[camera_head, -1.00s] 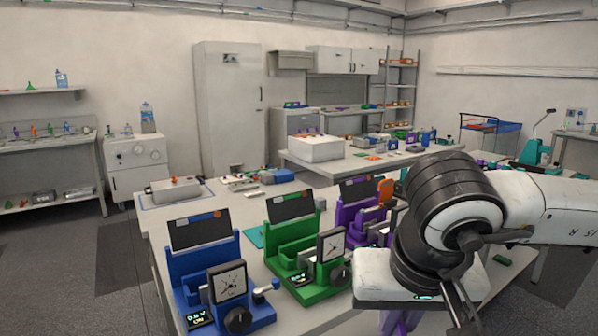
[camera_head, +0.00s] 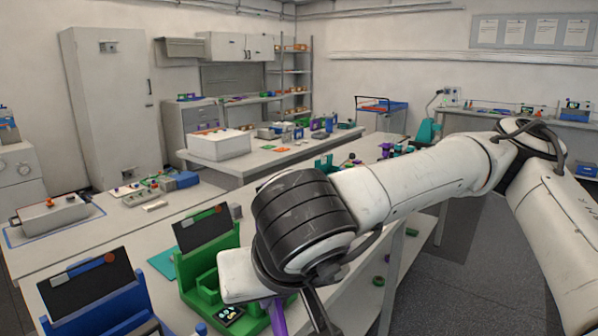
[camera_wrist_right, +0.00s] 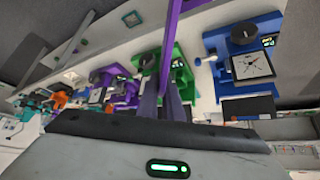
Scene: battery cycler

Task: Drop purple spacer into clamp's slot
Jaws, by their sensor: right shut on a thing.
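My right gripper (camera_wrist_right: 163,104) is shut on the purple spacer (camera_wrist_right: 170,42), a long thin bar that stands out beyond the fingertips in the wrist view. In the head view a bit of the spacer (camera_head: 278,318) shows under my right wrist. The clamp stations stand in a row on the bench: a blue one (camera_wrist_right: 226,45), a green one (camera_wrist_right: 182,75) and a purple one (camera_wrist_right: 122,98). The spacer passes in front of the green station in the wrist view. In the head view my arm hides part of the green station (camera_head: 188,268) and the purple one. I cannot make out the clamp's slot.
The blue station (camera_head: 105,318) stands at the lower left in the head view. A grey box (camera_head: 50,216) lies on the bench behind it. A white bin (camera_head: 220,146) stands on the far bench. Open floor (camera_head: 470,270) lies to the right of the bench.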

